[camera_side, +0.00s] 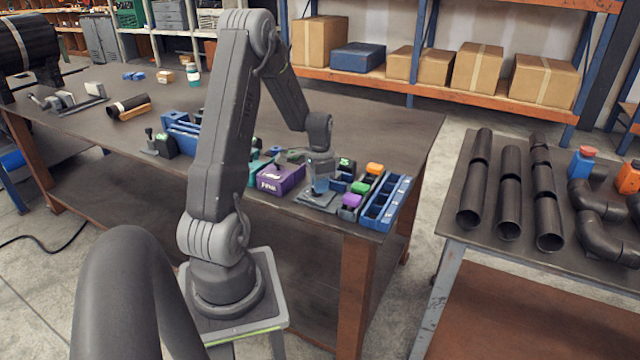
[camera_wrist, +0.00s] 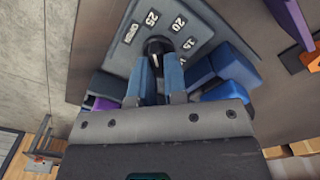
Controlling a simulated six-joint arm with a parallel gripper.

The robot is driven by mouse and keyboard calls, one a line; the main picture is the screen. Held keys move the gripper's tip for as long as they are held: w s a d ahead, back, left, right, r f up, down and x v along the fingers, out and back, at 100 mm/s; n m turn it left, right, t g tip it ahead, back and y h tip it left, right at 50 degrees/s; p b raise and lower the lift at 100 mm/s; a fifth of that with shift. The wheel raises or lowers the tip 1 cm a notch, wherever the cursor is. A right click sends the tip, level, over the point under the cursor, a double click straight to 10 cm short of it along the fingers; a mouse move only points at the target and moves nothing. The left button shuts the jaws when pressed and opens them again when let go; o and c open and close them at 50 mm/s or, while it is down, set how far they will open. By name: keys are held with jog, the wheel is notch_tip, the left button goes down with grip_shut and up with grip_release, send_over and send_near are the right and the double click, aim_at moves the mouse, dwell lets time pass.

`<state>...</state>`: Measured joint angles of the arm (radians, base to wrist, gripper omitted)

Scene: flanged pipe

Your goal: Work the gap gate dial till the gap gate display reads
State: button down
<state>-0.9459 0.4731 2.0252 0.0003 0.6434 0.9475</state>
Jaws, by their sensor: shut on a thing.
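The dial is a grey plate (camera_wrist: 190,12) with white numbers in the wrist view; 25 and 20 are readable, and others are partly hidden or too small. A dark round knob (camera_wrist: 158,45) stands on the plate. My gripper (camera_wrist: 160,70) is shut on this knob, one finger on each side, and the fingers hide part of it. In the side view my gripper (camera_side: 320,178) is down at the grey dial plate (camera_side: 318,200) near the bench's front edge. Small green-lit displays show nearby, such as one (camera_side: 346,163) behind the gripper, but I cannot read them or tell which is the gap gate's.
A purple box (camera_side: 280,178) stands left of the gripper. Blue bins (camera_side: 388,205) and small blocks with orange, green and purple tops crowd its right. More blue holders (camera_side: 182,130) stand further left. The back middle of the bench (camera_side: 370,115) is clear.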

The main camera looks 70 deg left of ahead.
jog(key=c, duration=1.2)
grip_release()
jog(key=shift+o, duration=0.2)
jog(key=shift+r, duration=0.1)
notch_tip(320, 180, up, 14)
jog(key=shift+f, duration=0.2)
jog(key=w+d+r+t+y, duration=0.1)
jog(key=d+r, duration=0.2)
jog(key=d, duration=0.5)
jog(key=w+d+r+t, duration=0.1)
jog(key=w+d+r, duration=0.15)
jog(key=d, duration=0.55)
jog(key=s+d+r+t, duration=0.1)
jog(key=s+d, duration=0.4)
jog(key=d, duration=0.3)
jog(key=s+d+t+h, duration=0.1)
jog(key=s+d, duration=0.3)
jog(key=d, duration=0.5)
jog(key=shift+s+d+r+t, duration=0.15)
jog(key=shift+s+r+t, duration=0.25)
jog(key=shift+t, duration=0.4)
